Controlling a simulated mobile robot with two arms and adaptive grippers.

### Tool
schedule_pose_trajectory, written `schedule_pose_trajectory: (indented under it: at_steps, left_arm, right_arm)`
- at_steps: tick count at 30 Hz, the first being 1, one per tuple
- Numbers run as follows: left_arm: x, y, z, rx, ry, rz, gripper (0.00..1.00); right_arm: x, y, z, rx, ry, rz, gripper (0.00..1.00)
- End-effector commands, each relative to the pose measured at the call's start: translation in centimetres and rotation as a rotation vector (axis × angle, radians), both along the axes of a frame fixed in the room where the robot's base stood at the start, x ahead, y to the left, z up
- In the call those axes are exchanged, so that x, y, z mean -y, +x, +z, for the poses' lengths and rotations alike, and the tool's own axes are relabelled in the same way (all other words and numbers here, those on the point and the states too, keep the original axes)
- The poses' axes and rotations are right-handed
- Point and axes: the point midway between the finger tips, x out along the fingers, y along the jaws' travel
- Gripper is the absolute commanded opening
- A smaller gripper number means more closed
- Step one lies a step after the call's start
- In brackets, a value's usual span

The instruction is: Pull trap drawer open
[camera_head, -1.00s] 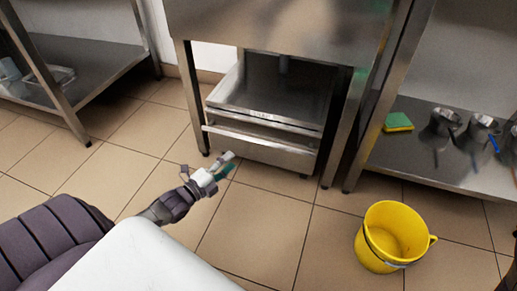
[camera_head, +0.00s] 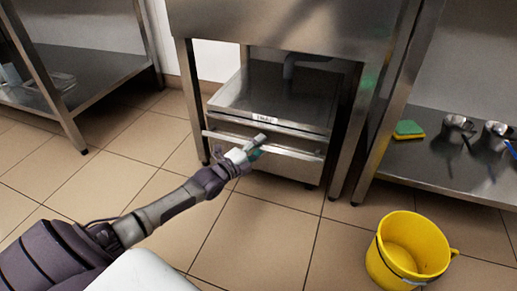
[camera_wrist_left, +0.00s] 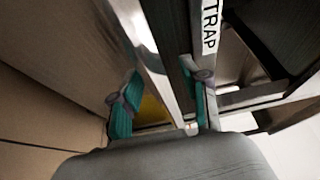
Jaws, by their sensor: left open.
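The trap drawer (camera_head: 287,164) is a steel box front with a long horizontal bar handle (camera_head: 290,151), under a steel sink unit. A label reading TRAP (camera_wrist_left: 210,27) shows in the left wrist view, just above the handle. My left gripper (camera_head: 256,144) is open at the handle, near its middle. In the left wrist view, its two teal fingers (camera_wrist_left: 160,100) stand apart with the bar region between or just beyond them. I cannot tell whether they touch it. My right gripper is not in view.
A yellow bucket (camera_head: 411,252) stands on the tiled floor at the right. A steel shelf (camera_head: 440,172) at the right holds a green and yellow sponge (camera_head: 408,130) and metal jugs (camera_head: 457,128). The floor before the drawer is clear.

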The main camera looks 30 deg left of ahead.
Motion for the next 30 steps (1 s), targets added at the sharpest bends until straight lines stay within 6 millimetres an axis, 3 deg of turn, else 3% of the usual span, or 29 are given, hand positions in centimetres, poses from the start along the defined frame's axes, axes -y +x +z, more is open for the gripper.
schedule_pose_trajectory:
  at_steps: [4, 12, 23, 30]
  left_arm:
    - [0.0, 0.0, 0.0, -0.001, 0.0, 0.0, 0.42]
    - [0.0, 0.0, 0.0, 0.0, 0.0, 0.0, 0.0]
    - [0.0, -0.2, 0.0, -0.001, 0.0, 0.0, 0.0]
    - [0.5, -1.9, 0.3, -0.005, -0.001, 0.0, 0.0]
  right_arm:
    - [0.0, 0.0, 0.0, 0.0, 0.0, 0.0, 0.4]
    - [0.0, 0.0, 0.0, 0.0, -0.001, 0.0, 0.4]
    - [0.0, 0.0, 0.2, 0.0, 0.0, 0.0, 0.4]
    - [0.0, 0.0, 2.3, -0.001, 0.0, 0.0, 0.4]
